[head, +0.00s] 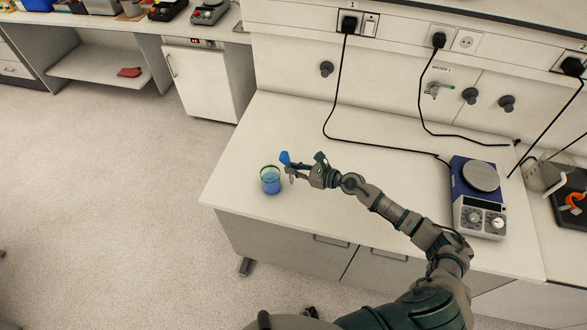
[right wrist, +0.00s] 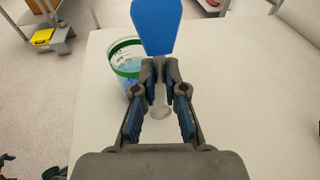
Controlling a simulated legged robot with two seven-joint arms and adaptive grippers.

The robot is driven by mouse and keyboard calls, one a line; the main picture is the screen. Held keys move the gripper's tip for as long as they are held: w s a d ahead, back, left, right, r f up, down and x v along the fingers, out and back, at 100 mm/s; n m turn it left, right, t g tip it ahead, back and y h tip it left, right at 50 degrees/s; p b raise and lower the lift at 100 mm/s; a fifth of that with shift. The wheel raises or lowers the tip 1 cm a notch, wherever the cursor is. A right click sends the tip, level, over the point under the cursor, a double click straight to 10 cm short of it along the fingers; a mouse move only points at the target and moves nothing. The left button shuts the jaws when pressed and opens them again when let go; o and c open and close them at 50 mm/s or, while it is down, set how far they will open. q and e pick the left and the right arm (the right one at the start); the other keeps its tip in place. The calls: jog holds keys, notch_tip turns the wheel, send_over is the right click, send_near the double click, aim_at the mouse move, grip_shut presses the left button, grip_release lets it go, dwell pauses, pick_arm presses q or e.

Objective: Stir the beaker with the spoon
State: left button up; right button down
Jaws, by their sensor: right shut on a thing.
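The beaker (head: 270,182) stands upright near the left end of the white bench, with blue liquid inside and a green band at its rim. The right wrist view shows it (right wrist: 125,62) just left of the fingertips. The spoon's broad blue end (right wrist: 156,25) sticks out past the fingertips (right wrist: 159,72). A pale part shows between and below the fingers. I cannot make out my left gripper.
The white bench top (head: 300,115) is clear around the beaker, and its left edge is close. A blue and white hotplate (head: 480,197) stands at the right, with black cables behind. Another bench with equipment stands at the back left.

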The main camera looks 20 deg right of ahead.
notch_tip(320, 180, up, 11)
jog(key=p, duration=0.7)
jog(key=shift+f, duration=0.15)
jog(key=shift+d, duration=0.1)
